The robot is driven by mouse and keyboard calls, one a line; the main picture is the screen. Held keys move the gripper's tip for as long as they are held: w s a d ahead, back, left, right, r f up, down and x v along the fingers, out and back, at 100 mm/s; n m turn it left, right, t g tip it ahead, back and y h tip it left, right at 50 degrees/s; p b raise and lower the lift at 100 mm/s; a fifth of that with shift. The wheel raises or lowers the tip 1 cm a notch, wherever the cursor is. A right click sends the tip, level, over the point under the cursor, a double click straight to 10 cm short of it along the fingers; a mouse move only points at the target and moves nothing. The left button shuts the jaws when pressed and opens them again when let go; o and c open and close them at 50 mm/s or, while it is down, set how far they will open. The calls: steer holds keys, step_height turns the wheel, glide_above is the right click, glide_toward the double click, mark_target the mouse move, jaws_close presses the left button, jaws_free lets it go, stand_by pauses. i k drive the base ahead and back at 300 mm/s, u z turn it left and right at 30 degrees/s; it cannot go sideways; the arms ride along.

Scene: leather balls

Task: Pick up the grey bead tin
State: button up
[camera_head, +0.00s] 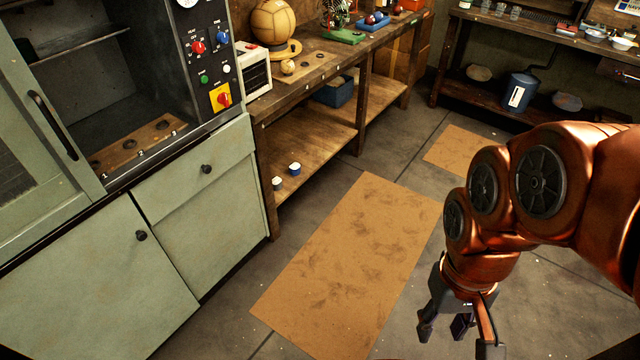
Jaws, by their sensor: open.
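I cannot pick out a grey bead tin with certainty.
A green cabinet (190,235) fills the left. The wooden bench (335,65) holds a leather ball (272,22) and a white box (252,68). A blue bin (334,91) sits below. Another bench with a blue canister (518,92) stands back right. Brown mats (350,262) lie on open floor.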

mark_target(277, 181)
steer(key=z, duration=0.7)
steer(key=k, duration=0.95)
steer(key=z, duration=0.3)
steer(key=i, duration=1.4)
steer(key=u, duration=1.45)
steer(key=i, duration=1.05)
steer(key=u, duration=0.85)
